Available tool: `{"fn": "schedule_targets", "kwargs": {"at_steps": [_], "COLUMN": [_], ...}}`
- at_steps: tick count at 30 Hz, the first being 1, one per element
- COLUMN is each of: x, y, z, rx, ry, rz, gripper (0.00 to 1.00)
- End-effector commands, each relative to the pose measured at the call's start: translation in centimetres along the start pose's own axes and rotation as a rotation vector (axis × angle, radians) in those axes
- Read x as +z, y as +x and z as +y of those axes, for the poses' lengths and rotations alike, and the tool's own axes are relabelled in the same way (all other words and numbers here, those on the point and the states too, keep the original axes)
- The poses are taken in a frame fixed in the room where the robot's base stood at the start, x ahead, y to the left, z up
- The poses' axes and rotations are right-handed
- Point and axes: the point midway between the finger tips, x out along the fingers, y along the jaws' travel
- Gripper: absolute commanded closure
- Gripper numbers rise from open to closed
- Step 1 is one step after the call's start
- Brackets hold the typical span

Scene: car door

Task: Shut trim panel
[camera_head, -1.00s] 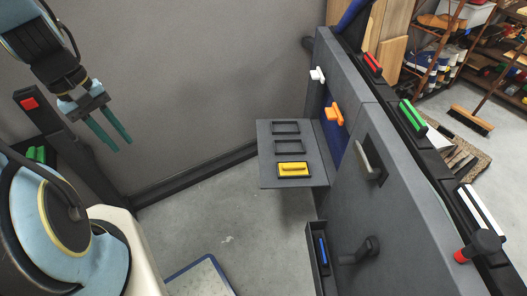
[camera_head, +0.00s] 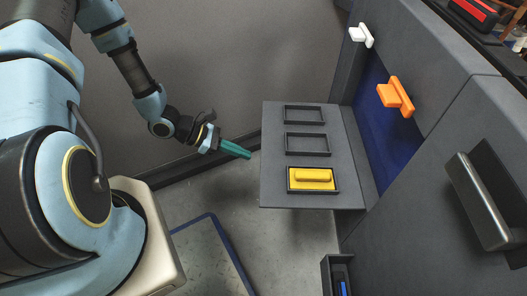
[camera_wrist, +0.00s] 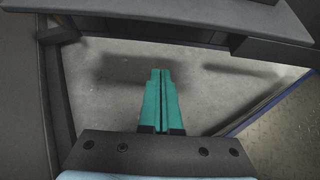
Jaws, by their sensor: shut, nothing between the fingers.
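The trim panel (camera_head: 278,158) is a grey flap that stands folded out, roughly level, from the grey car door (camera_head: 450,85) in the head view. Two empty black frames and one frame with a yellow block (camera_head: 312,178) lie on it. My gripper (camera_head: 248,154) has its green fingers together and empty, just left of the panel's outer edge in the picture. The wrist view shows the closed green fingers (camera_wrist: 161,98) pointing toward the floor, with a grey slab edge, probably the panel (camera_wrist: 200,18), across the top. I cannot tell whether they touch.
An orange knob (camera_head: 396,95) and a white knob (camera_head: 361,36) stick out of the door by the blue opening. A metal handle (camera_head: 480,200) is at the right. A dark bin (camera_head: 336,262) sits below the panel. A blue-edged mat (camera_head: 208,250) lies on the floor.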

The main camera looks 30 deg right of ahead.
Motion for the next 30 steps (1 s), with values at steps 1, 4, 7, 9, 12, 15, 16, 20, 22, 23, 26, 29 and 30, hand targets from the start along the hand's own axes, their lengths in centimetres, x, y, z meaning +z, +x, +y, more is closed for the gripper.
{"fn": "schedule_targets", "kwargs": {"at_steps": [1,4,7,9,12,15,16,20,22,23,26,29,30], "x": [0.0,0.0,0.0,-0.1,-0.1,-0.1,-0.1,2.2,2.9,3.1,3.7,3.9,3.9], "y": [0.5,1.9,3.9,5.4,7.5,9.5,10.0,8.8,8.5,8.4,8.2,8.2,8.2], "z": [-0.1,-0.1,-0.1,-0.2,-0.2,-0.2,-0.2,0.0,0.0,0.0,0.0,-0.1,-0.1], "rx": [-0.002,-0.004,-0.005,-0.005,-0.005,-0.005,-0.005,-0.002,-0.002,-0.002,-0.001,-0.002,-0.002], "ry": [0.001,0.002,0.002,0.002,0.002,0.004,0.004,0.006,0.005,0.004,0.003,0.003,0.002], "rz": [-0.001,-0.001,-0.001,-0.001,0.001,0.0,0.001,0.002,0.002,0.002,0.002,0.002,0.002], "gripper": [1.0,1.0,1.0,1.0,1.0,1.0,1.0,1.0,1.0,1.0,1.0,1.0,1.0]}}
